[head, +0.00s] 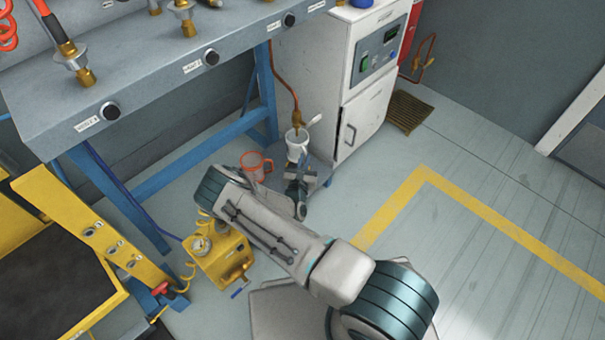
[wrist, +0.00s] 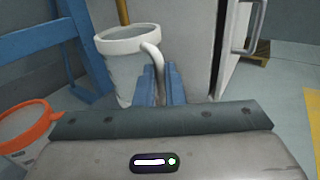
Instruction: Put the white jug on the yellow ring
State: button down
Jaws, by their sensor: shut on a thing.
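The white jug (head: 297,146) stands upright on a low platform beside the white cabinet. In the wrist view the white jug (wrist: 128,72) shows its open rim and its handle on the right side. My gripper (head: 297,180) is at the jug's near side. In the wrist view the blue fingers of my gripper (wrist: 158,82) are closed around the lower handle, which is partly hidden between them. Whether the jug's base touches the platform cannot be told. I cannot make out a yellow ring in either view.
An orange-rimmed jug (head: 253,166) stands left of the white jug. A copper pipe (head: 287,88) hangs down over the white jug. The white cabinet (head: 360,110) is close on the right. A yellow box (head: 220,256) sits on the floor. The floor right of my arm is clear.

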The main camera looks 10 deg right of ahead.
notch_tip(320, 180, down, 7)
jog(key=b, duration=0.3)
jog(key=shift+f, duration=0.1)
jog(key=c, duration=1.5)
grip_release()
jog(key=shift+f, duration=0.1)
